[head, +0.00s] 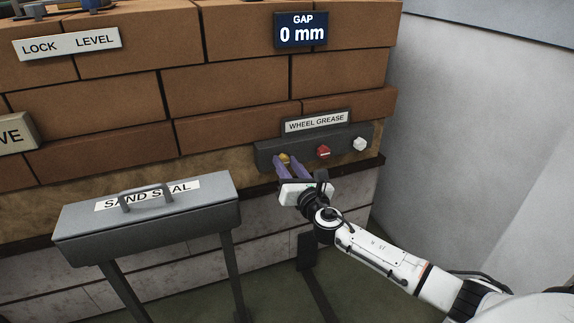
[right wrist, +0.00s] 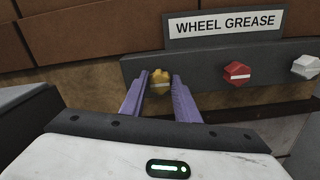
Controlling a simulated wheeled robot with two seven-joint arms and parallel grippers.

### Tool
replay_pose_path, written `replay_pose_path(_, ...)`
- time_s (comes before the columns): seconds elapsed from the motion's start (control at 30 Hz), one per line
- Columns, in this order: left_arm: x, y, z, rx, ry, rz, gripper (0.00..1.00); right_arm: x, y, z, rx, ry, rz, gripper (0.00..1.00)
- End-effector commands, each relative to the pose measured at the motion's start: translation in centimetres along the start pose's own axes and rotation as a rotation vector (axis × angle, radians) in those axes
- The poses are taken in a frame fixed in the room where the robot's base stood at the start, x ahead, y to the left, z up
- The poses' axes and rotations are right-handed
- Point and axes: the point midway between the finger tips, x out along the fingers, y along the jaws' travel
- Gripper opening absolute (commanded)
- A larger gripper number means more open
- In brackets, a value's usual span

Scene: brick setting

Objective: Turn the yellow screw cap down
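The yellow screw cap (head: 284,158) sits at the left end of a dark panel on the brick wall, under the WHEEL GREASE sign. In the right wrist view the yellow cap (right wrist: 160,78) shows a pale line across its face. My right gripper (head: 287,163) reaches up to it from below. Its two purple fingers (right wrist: 160,84) stand on either side of the cap, apart, with little room beside it; contact is hard to make out. My left gripper is not in view.
A red cap (head: 323,152) and a white cap (head: 360,144) sit to the right on the same panel (head: 342,158). A grey SAND SEAL box (head: 150,222) with a handle stands on legs at left. A display (head: 301,31) above reads GAP 0 mm.

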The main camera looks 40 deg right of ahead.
Motion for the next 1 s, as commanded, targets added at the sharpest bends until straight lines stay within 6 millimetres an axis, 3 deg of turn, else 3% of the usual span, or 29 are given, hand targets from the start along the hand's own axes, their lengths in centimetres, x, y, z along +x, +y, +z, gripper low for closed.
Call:
replay_pose_path(0.07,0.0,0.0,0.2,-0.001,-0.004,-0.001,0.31,0.0,0.0,0.0,0.000,0.000,-0.001,0.06)
replay_pose_path(0.47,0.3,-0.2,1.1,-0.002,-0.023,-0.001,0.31,0.0,-0.1,-0.1,0.079,0.000,-0.002,0.06)
replay_pose_path(1.0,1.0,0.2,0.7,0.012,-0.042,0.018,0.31,0.0,-0.3,-0.1,0.540,-0.001,-0.002,0.06)
